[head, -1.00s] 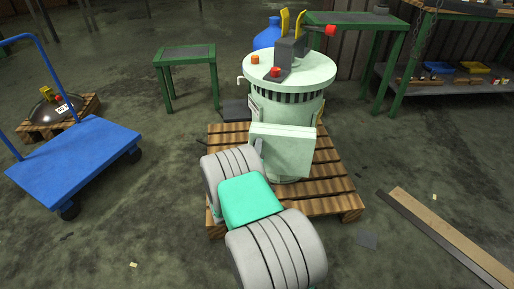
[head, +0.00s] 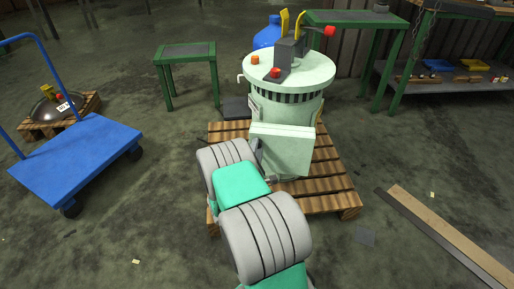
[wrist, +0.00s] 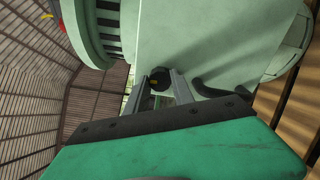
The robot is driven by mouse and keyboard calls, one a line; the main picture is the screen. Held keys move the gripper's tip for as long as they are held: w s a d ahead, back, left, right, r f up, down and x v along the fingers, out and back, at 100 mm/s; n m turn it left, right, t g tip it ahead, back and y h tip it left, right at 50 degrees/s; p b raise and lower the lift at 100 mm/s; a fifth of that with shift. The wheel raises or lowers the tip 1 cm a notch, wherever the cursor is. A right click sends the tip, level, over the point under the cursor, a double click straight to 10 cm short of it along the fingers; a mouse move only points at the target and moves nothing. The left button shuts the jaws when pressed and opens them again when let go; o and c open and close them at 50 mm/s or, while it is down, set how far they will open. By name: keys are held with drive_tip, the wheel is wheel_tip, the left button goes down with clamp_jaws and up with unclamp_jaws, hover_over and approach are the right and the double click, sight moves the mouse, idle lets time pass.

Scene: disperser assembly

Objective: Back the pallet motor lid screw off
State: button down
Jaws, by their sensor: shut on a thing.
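The pale green motor (head: 285,112) stands upright on a wooden pallet (head: 335,188), and a box-like housing (head: 282,150) is on its near side. In the wrist view the housing (wrist: 215,40) fills the upper middle. A dark round screw head (wrist: 160,76) sits beside the housing, between the tips of my gripper (wrist: 163,84). My gripper is shut on this screw, with one grey finger on each side. In the head view my arm hides most of the gripper and the screw.
A dark cable or hose (wrist: 222,94) curves close to the right finger in the wrist view. A blue trolley (head: 78,160) stands at the left and a green table (head: 186,52) behind. Planks (head: 445,235) lie on the floor at the right.

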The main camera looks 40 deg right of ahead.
idle(0.4)
drive_tip(key=c, duration=1.1)
unclamp_jaws()
drive_tip(key=shift+a, duration=0.1)
drive_tip(key=v, duration=0.7)
drive_tip(key=shift+s+a, duration=0.2)
drive_tip(key=shift+s, duration=0.1)
